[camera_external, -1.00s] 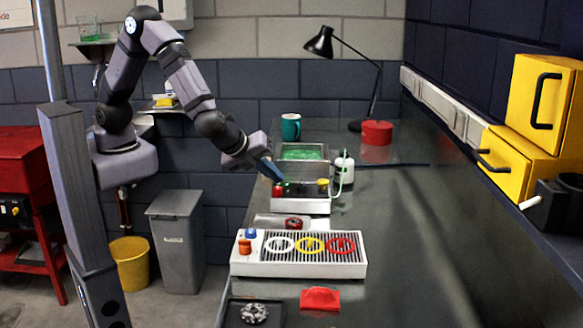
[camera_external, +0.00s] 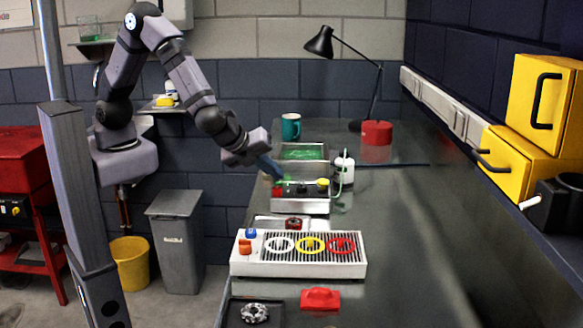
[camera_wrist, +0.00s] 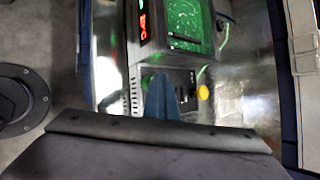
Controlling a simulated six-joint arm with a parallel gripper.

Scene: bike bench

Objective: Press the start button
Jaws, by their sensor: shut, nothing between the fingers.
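The bench unit (camera_external: 301,206) has a grey metal body, a green-filled basin (camera_external: 303,153) and a row of controls along its near side. A yellow round control (camera_external: 323,184) sits at the right end, and it also shows in the wrist view (camera_wrist: 203,92). Dark knobs (camera_wrist: 185,76) lie between it and my fingers. A green control (camera_wrist: 147,78) shows beside the fingertips, partly hidden by them. No start label is readable. My gripper (camera_external: 275,173) is shut and empty, pointing down at the left end of the control row. I cannot tell whether it touches.
A red lit display (camera_wrist: 143,27) is on the unit. A white bottle (camera_external: 344,166) with a green hose stands right of it. A teal mug (camera_external: 291,127) is behind. A white slotted tray (camera_external: 300,265) with colored rings sits in front.

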